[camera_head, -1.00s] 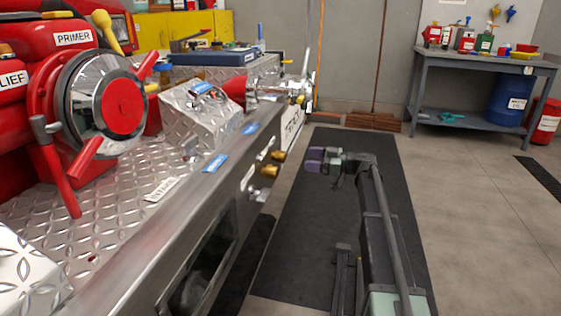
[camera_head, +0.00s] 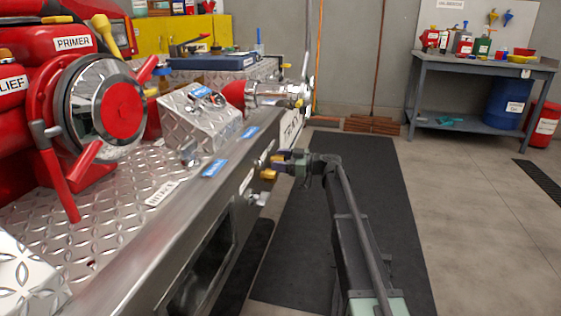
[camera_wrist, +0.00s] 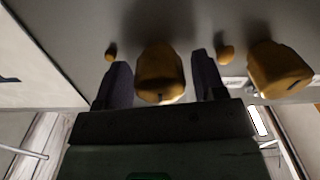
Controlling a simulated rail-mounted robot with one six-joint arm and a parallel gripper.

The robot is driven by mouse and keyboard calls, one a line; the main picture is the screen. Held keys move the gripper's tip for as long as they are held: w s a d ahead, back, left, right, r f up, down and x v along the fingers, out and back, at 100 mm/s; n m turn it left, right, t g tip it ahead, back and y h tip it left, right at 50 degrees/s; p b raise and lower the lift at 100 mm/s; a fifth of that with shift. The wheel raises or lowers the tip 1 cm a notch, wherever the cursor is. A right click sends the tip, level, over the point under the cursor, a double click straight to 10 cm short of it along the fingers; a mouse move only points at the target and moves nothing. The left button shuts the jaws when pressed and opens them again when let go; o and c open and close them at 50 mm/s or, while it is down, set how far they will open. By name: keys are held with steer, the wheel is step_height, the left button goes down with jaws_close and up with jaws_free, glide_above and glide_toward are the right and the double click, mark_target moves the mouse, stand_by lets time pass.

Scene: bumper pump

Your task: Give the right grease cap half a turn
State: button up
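Two yellow grease caps stick out of the grey panel side. In the wrist view, one cap (camera_wrist: 160,75) sits between the two fingers of my gripper (camera_wrist: 162,82), and the other cap (camera_wrist: 278,68) stands outside them at the right. My gripper is open, with a finger on each side of the first cap and thin gaps showing. In the head view, my gripper (camera_head: 285,164) is at the panel; one yellow cap (camera_head: 268,174) shows at its near side. The cap between the fingers is largely hidden there.
Two small yellow knobs (camera_wrist: 111,51) (camera_wrist: 226,53) stand near the caps. Metal fittings (camera_head: 258,198) protrude from the panel nearer the camera. A chrome outlet (camera_head: 280,93) juts out above and beyond. The dark mat (camera_head: 370,180) to the right is clear floor.

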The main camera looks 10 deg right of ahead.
steer(key=c, duration=0.8)
steer(key=shift+o, duration=0.2)
steer(key=shift+m, duration=0.4)
